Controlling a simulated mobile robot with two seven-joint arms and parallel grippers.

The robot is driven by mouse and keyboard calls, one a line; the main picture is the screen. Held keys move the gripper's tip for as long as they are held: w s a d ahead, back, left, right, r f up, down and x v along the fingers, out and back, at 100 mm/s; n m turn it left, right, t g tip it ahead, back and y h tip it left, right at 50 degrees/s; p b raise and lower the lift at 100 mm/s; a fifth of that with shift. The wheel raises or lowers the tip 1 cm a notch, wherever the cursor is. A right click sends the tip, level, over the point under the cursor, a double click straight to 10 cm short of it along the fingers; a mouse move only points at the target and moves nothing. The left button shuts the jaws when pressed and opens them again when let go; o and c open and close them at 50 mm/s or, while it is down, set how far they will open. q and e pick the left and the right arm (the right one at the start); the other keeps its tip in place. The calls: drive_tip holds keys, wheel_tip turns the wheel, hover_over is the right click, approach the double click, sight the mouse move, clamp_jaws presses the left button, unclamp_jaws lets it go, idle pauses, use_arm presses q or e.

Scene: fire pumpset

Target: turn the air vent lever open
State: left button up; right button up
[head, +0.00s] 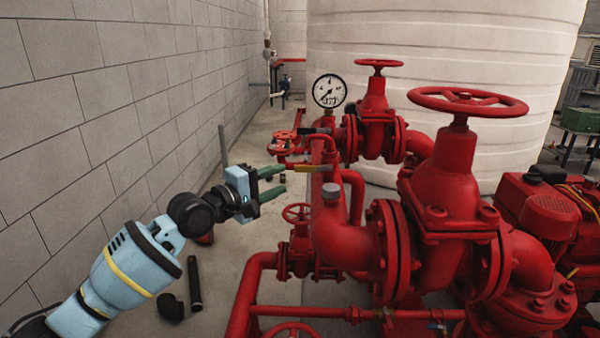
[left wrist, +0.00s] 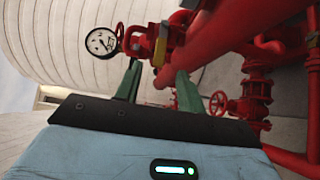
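A small lever with a yellow handle (head: 312,169) sticks out to the left from the red pipework, just below a thin red pipe. In the left wrist view a yellow piece (left wrist: 161,46), which looks like the same lever, shows beyond and between the fingertips. A dark lever (head: 314,131) sits higher on the pipework; which of the two is the air vent lever is not marked. My left gripper (head: 281,180) is open, its two green fingers pointing right toward the yellow lever, with nothing between them. It also shows in the left wrist view (left wrist: 158,78). My right gripper is not in view.
A pressure gauge (head: 329,91) stands above the pipework. A small red handwheel (head: 297,213) is below my left fingers, and large handwheel valves (head: 460,180) fill the right. A grey block wall (head: 90,120) runs along the left. A strip of floor between wall and pipes is fairly free.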

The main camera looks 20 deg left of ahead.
sight(304, 170)
use_arm(q)
drive_tip(key=shift+b+x, duration=0.4)
drive_tip(key=shift+x, duration=3.5)
drive_tip(key=shift+f, duration=0.1)
clamp_jaws()
